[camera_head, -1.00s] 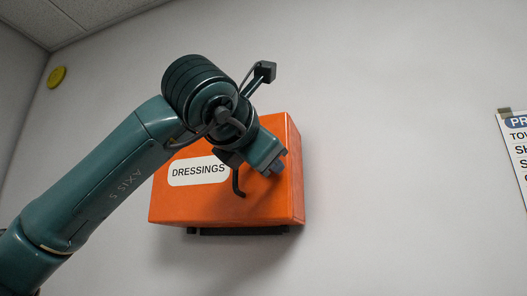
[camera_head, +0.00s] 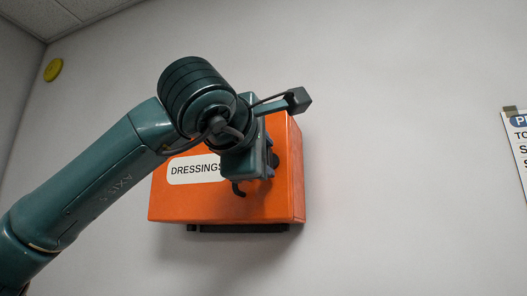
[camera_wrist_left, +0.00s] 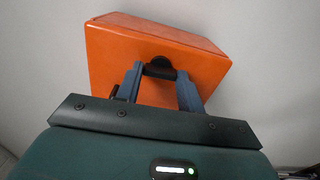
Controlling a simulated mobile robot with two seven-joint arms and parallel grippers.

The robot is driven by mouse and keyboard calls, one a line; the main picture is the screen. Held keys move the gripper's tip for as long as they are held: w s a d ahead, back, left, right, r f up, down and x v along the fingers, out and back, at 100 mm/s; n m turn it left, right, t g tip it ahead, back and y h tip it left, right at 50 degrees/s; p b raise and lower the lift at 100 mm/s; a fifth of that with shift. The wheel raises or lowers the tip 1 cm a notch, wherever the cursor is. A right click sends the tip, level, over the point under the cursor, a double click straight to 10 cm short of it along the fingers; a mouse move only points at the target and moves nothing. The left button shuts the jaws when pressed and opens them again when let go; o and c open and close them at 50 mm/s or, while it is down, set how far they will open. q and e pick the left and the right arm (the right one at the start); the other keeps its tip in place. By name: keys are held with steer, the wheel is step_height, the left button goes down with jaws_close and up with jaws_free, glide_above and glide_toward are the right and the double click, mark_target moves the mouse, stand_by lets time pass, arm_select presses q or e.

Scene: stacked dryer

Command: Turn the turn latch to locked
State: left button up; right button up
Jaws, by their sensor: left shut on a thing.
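The orange box (camera_head: 215,207) labelled DRESSINGS is mounted on the wall, and its front also shows in the left wrist view (camera_wrist_left: 110,54). The turn latch is a black knob with a bar (camera_wrist_left: 159,67) on the box's front. In the head view a dark part of it (camera_head: 277,159) shows beside the gripper. My left gripper (camera_head: 270,163) is at the right part of the box's front. Its two blue-grey fingers (camera_wrist_left: 160,77) are on either side of the latch bar, shut on it. The gripper hides most of the latch in the head view. My right gripper is out of view.
A dark strip (camera_head: 240,228) runs under the box. A notice (camera_head: 517,150) hangs on the wall at the far right, and a yellow disc (camera_head: 53,69) is at the upper left.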

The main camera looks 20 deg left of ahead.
arm_select(q)
steer(key=shift+m, duration=0.3)
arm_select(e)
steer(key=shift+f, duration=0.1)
arm_select(q)
steer(key=o, duration=1)
steer(key=s+b, duration=0.3)
steer(key=s, duration=1)
steer(key=shift+a, duration=0.2)
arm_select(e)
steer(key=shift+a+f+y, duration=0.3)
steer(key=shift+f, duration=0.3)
arm_select(q)
steer(key=shift+s, duration=0.1)
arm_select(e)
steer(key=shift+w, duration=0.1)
